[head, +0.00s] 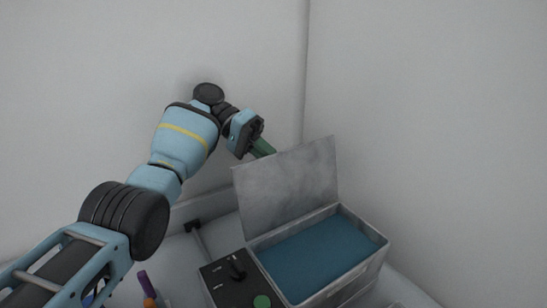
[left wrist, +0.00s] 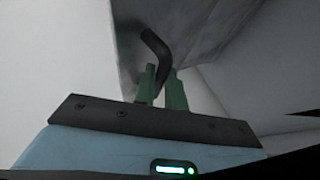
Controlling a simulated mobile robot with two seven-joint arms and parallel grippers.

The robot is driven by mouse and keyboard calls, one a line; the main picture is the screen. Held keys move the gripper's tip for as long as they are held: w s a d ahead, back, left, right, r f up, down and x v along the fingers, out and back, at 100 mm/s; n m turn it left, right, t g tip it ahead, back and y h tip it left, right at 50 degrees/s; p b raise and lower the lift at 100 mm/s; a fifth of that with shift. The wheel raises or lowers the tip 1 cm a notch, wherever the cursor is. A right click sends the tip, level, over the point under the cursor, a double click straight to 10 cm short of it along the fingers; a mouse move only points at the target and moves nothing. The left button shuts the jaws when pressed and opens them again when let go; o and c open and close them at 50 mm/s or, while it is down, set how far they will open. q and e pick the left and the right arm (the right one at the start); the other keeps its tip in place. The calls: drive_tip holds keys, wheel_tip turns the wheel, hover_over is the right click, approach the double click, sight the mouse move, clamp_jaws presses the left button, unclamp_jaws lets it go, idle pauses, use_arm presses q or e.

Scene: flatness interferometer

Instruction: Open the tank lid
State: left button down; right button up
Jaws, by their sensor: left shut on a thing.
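The grey tank lid (head: 288,187) stands raised, nearly upright, at the back edge of the open tank (head: 377,262). Blue liquid or a blue surface (head: 318,258) shows inside the tank. My left gripper (head: 264,149) is behind the lid's upper left edge, its green fingertips partly hidden by the lid. In the left wrist view, the green fingers (left wrist: 161,84) are shut on a dark bent handle (left wrist: 156,46) in front of the lid's grey face (left wrist: 190,35). My right gripper is not in view.
A black control box (head: 222,285) with a lever and a green button stands left of the tank. A purple and orange object (head: 146,283) lies at the lower left. White walls meet in a corner behind. The space above the tank is clear.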

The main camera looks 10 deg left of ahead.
use_arm(q)
drive_tip(key=shift+s+d+f, duration=0.15)
drive_tip(key=shift+f, duration=0.6)
drive_tip(key=c, duration=1.8)
unclamp_jaws()
drive_tip(key=o, duration=0.3)
drive_tip(key=shift+d+r, duration=0.1)
drive_tip(key=shift+r, duration=0.1)
drive_tip(key=shift+o, duration=0.2)
drive_tip(key=shift+r, duration=0.35)
